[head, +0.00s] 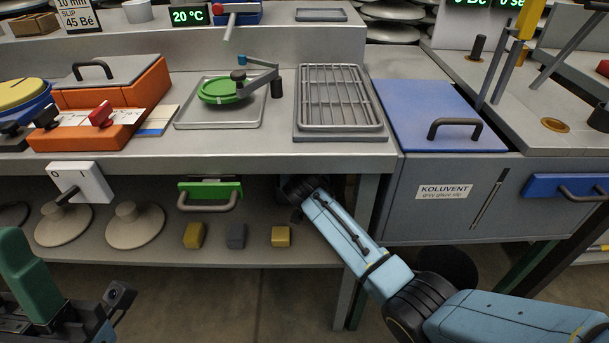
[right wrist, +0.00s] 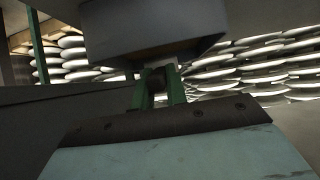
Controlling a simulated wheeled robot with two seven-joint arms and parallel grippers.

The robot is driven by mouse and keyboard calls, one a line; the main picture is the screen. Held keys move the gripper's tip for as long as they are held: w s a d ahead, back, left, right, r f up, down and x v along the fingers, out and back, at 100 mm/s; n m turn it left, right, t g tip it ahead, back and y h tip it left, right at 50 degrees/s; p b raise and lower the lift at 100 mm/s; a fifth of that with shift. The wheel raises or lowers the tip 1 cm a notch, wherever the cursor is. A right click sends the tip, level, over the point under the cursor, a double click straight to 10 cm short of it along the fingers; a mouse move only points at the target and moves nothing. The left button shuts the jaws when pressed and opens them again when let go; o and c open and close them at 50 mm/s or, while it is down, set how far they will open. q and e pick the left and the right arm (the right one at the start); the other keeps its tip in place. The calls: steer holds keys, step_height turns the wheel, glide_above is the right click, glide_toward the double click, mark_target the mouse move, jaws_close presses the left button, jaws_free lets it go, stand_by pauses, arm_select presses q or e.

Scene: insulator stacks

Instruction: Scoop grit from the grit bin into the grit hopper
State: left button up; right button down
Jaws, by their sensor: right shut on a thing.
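My right arm reaches in under the front edge of the bench, and its gripper is hidden in the head view. In the right wrist view my right gripper (right wrist: 158,92) has green fingers shut on the narrow stem of a dark grey box-shaped thing (right wrist: 150,35). I cannot tell for sure whether this is a scoop, and no grit shows. My left gripper (head: 30,272) shows as a green finger at the lower left, away from the bench; its opening is unclear. I cannot identify the grit bin or the grit hopper.
The bench (head: 330,156) holds an orange box (head: 140,105), a tray with a green disc (head: 222,90) and a wire rack (head: 335,95). A blue-lidded grey cabinet (head: 430,110) stands right. Below the bench, a shelf (head: 150,243) carries small blocks and discs.

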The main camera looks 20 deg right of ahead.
steer(key=shift+r+p, duration=2.1)
steer(key=shift+r, duration=0.2)
steer(key=shift+s, duration=0.1)
